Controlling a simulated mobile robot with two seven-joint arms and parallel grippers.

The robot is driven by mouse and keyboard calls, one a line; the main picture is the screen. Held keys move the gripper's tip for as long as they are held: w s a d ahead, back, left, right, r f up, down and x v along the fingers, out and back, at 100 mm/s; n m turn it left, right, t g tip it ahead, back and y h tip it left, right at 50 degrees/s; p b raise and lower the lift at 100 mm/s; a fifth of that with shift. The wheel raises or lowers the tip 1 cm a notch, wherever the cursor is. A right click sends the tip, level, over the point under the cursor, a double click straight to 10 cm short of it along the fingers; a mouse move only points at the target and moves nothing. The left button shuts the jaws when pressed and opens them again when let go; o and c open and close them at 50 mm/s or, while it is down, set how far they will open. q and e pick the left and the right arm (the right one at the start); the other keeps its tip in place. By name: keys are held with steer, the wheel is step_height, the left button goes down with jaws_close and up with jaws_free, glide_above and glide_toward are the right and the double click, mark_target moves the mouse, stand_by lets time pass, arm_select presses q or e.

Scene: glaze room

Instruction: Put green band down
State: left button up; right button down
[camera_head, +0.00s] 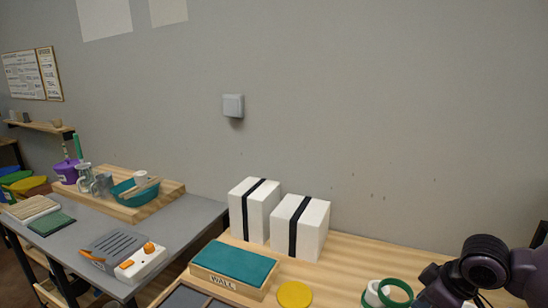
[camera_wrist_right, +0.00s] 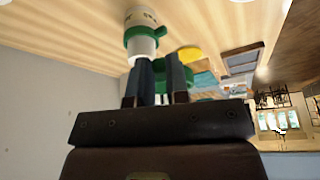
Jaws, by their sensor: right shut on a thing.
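A green band (camera_head: 395,280), a ring, shows at the lower right of the head view, at the tip of my right gripper (camera_head: 424,296). My right gripper is shut on it, and a bit of green shows between the dark fingers in the right wrist view (camera_wrist_right: 162,98). The band is tilted, and its far side is partly hidden by the fingers. Just left of it stands a white cylinder (camera_head: 372,292) with green around it; it also shows in the right wrist view (camera_wrist_right: 140,18), beyond the fingertips. I cannot tell whether the held band touches it. My left gripper is not in view.
A yellow disc (camera_head: 294,294) lies on the wooden table (camera_head: 352,262). A teal-topped block (camera_head: 234,264) lies left of it. Two white boxes with black straps (camera_head: 254,209) (camera_head: 300,227) stand against the wall. Bare wood shows between the disc and the cylinder.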

steer(key=a+m+t+h, duration=0.1)
steer(key=a+m+h, duration=0.1)
steer(key=a+m, duration=0.5)
steer(key=a, duration=0.6)
steer(key=shift+a+h, duration=0.15)
steer(key=shift+h, duration=0.25)
